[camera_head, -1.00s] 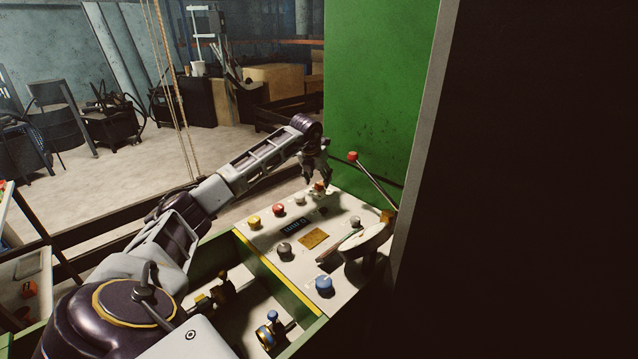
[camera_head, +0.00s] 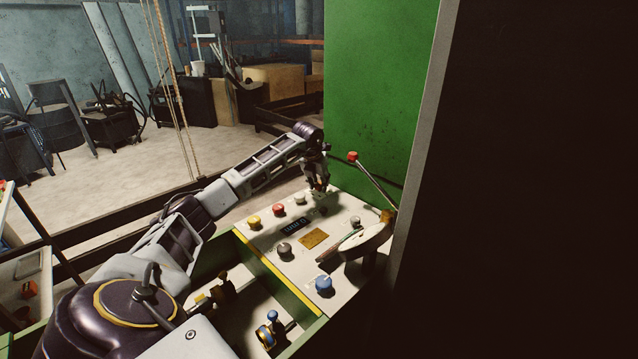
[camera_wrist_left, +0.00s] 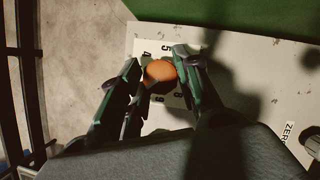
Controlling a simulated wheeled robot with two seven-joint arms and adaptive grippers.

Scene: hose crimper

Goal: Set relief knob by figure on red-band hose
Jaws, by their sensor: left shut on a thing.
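My left gripper (camera_head: 319,188) is at the far end of the pale control panel (camera_head: 268,241). In the left wrist view its fingers (camera_wrist_left: 160,82) are shut on a round orange knob (camera_wrist_left: 160,71). The knob sits over a white dial plate (camera_wrist_left: 177,101) with black figures around it; a 4 and a 5 show at its far side, and others are partly covered by the fingers. The knob's pointer cannot be made out. In the head view the fingers mostly hide the knob. No red-band hose can be made out. My right gripper is not in view.
The panel also carries a yellow button (camera_head: 253,223), a red button (camera_head: 279,209), a white button (camera_head: 300,198), a small display (camera_head: 296,227), a dark knob (camera_head: 285,250) and a blue knob (camera_head: 324,285). A red-tipped lever (camera_head: 353,157) and green wall (camera_head: 378,90) stand close right.

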